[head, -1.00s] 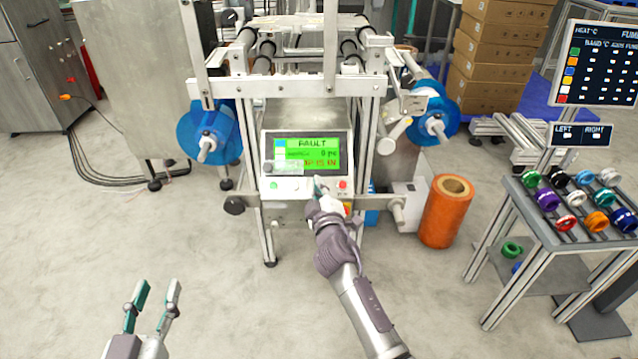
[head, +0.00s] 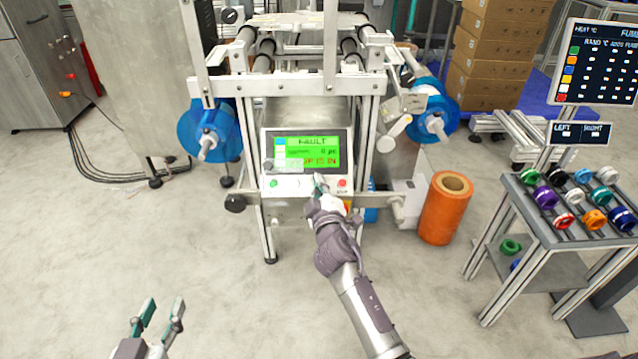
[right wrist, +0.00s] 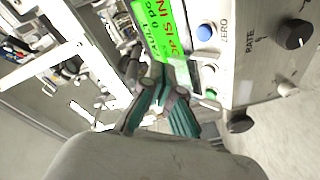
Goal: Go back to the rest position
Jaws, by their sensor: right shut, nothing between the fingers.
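My right gripper (head: 319,183) is shut and empty, with its fingertips at the front of the machine's control panel (head: 325,196), just below the green screen. In the right wrist view the gripper (right wrist: 168,88) is close to the panel beside the screen; I cannot tell whether it touches. The green screen (head: 307,153) reads FAULT. My left gripper (head: 160,318) is open and empty over bare floor at the lower left.
Blue reels (head: 209,131) hang on both sides of the machine frame. An orange roll (head: 445,208) stands on the floor right of it. A table (head: 575,235) with several coloured rings is at the right. The floor at front left is clear.

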